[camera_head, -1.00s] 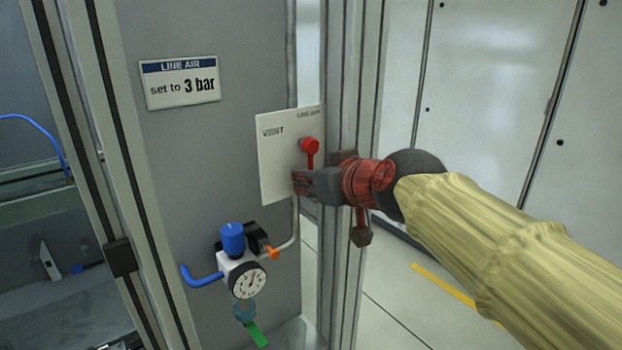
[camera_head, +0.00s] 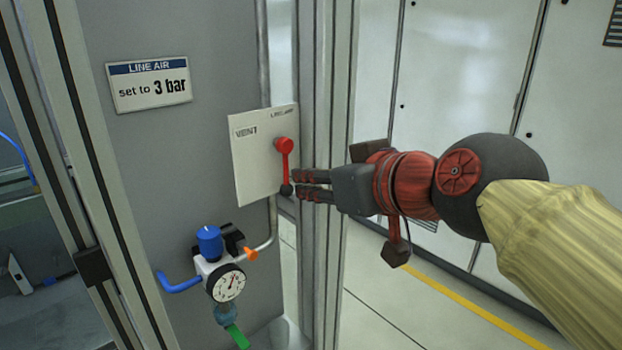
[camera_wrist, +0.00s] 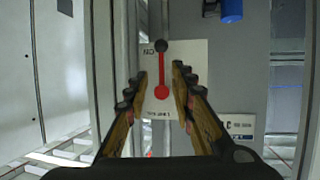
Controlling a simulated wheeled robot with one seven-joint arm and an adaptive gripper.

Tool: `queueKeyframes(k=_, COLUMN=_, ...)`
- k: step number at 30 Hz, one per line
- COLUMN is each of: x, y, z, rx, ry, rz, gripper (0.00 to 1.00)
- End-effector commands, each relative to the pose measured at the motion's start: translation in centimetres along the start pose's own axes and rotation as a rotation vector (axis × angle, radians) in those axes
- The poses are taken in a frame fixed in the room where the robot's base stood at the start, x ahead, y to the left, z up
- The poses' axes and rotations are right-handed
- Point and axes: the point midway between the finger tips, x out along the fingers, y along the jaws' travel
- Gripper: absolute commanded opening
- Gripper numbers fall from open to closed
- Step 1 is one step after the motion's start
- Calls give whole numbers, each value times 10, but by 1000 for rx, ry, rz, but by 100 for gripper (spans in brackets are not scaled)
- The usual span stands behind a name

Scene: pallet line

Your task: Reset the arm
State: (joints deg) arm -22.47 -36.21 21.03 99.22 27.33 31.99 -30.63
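A white plate marked VENT (camera_head: 250,160) is mounted on the grey panel. Its red lever (camera_head: 285,158) hangs down from a round red pivot and ends in a black knob (camera_head: 286,189). My gripper (camera_head: 312,187) is to the right of the knob, pointing left at it, with a small or no visible gap at the tips. The wrist view shows the two fingers (camera_wrist: 159,72) spread apart with nothing held. The red lever (camera_wrist: 161,70) and its black knob appear in the space between them, upside down.
Below the plate are a blue-knobbed regulator (camera_head: 209,241) and a round gauge (camera_head: 228,284). A LINE AIR sign (camera_head: 150,84) reads "set to 3 bar". A metal frame post (camera_head: 330,250) stands behind my fingers. Open floor lies to the right, before white cabinets (camera_head: 465,70).

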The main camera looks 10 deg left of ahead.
Motion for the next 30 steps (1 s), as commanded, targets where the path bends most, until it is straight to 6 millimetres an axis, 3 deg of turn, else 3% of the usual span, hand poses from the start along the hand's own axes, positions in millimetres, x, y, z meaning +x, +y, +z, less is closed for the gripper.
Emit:
queueKeyframes(k=11, x=0, y=-2, z=5, rx=53, ry=-18, rz=-6, gripper=25)
queueKeyframes(k=14, x=6, y=-3, z=43, rx=108, ry=-107, rz=-5, gripper=25)
queueKeyframes(k=17, x=4, y=-2, z=98, rx=159, ry=-225, rz=13, gripper=25)
queueKeyframes(k=20, x=-11, y=9, z=160, rx=217, ry=-345, rz=68, gripper=25)
queueKeyframes(k=24, x=-45, y=32, z=249, rx=297, ry=-502, rz=178, gripper=25)
queueKeyframes(k=30, x=-104, y=60, z=353, rx=391, ry=-663, rz=350, gripper=25)
